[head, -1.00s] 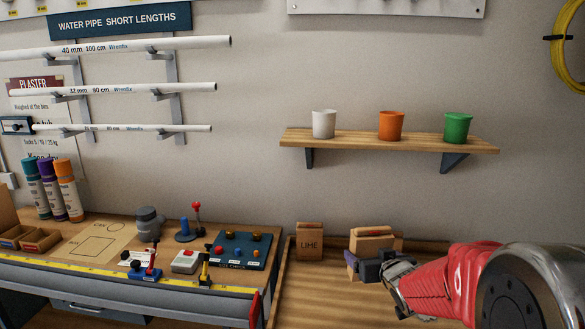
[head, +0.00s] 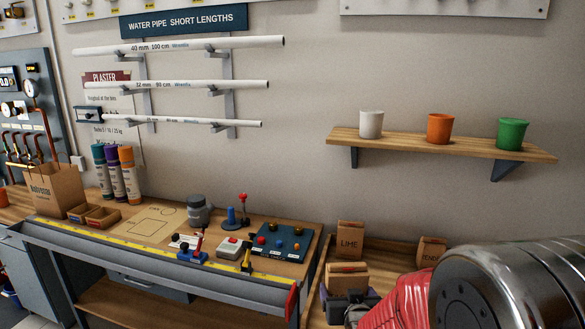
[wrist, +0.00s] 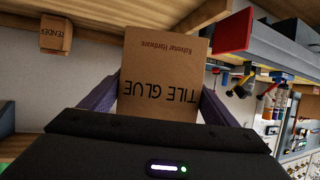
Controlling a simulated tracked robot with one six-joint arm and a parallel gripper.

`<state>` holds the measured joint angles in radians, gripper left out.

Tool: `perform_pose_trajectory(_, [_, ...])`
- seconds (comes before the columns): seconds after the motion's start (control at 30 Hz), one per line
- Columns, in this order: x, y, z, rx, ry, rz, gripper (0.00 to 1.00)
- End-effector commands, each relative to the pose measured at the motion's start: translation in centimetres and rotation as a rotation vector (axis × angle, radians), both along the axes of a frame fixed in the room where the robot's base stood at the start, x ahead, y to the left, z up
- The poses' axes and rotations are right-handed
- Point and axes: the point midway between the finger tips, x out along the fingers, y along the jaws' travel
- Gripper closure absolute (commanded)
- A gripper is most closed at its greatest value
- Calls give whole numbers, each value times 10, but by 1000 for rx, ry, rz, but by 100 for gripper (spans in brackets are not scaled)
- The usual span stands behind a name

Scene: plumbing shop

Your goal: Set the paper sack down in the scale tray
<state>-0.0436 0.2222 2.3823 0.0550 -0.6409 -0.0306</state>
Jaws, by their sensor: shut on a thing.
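A brown paper sack (head: 348,276) is in my gripper (head: 350,300), above the wooden bench at the lower right of the head view. In the wrist view the sack (wrist: 160,70) reads "TILE GLUE", upside down, and my gripper's two fingers (wrist: 160,92) press on its sides. The sack's lower part is hidden by the gripper body in the wrist view. I cannot make out a scale tray in either view.
A LIME sack (head: 349,241) and a RENDER sack (head: 432,251) stand at the back of the right bench. The left workbench holds a control panel (head: 280,242), a grey jar (head: 199,212), tubes (head: 128,176) and a paper bag (head: 56,188). Cups (head: 440,129) stand on the wall shelf.

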Motion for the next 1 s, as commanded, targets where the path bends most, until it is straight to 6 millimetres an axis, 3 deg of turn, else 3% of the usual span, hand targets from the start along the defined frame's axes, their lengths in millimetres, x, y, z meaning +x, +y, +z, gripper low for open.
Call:
perform_pose_trajectory(0.3, [1,-2,3,0,-8,-3,81])
perform_pose_trajectory(0.6, [-14,-19,4,0,-8,-11,81])
perform_pose_trajectory(1.0, [-14,-19,3,0,-8,-11,81])
